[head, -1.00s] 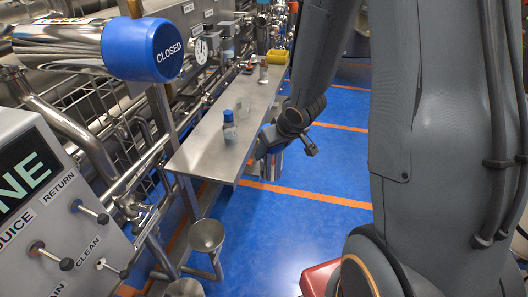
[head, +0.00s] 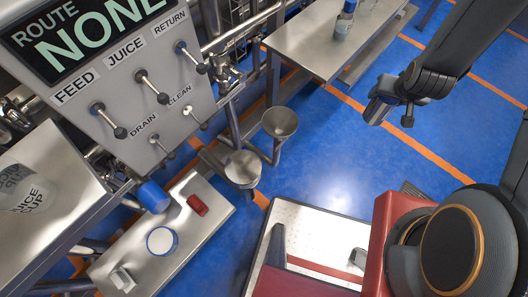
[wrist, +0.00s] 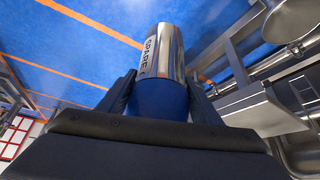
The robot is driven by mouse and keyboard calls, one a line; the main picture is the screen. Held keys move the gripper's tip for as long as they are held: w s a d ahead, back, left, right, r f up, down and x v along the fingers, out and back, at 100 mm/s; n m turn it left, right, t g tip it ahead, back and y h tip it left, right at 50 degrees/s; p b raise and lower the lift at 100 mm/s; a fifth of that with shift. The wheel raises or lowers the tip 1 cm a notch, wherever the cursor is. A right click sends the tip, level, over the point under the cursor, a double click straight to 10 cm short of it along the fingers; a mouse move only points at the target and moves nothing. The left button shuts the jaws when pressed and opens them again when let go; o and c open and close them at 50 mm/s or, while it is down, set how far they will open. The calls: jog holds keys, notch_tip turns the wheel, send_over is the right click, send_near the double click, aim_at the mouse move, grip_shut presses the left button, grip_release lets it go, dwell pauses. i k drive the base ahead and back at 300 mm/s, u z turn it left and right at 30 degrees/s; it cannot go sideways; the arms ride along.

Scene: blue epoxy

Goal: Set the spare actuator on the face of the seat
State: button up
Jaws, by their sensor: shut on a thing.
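The spare actuator (wrist: 166,52) is a shiny steel cylinder with a blue end and the printed word SPARE. My gripper (wrist: 160,95) is shut on its blue end in the wrist view, a finger on each side. In the head view my gripper (head: 378,108) hangs over blue floor, right of the steel table; I cannot make out the actuator clearly there. No part is labelled as the seat. A white disc with a blue rim (head: 162,240) lies on a low steel bench, and two round steel cups on pipes (head: 280,121) (head: 243,167) stand nearby; I cannot tell which is the seat.
A route panel (head: 120,70) with levers is at upper left. A bottle (head: 344,20) stands on the steel table (head: 315,45). Blue floor is clear mid-right.

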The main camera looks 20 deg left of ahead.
aim_at(243, 166)
jog(key=z, duration=0.6)
jog(key=k, duration=1.75)
jog(key=u, duration=1.55)
jog(key=i, duration=0.5)
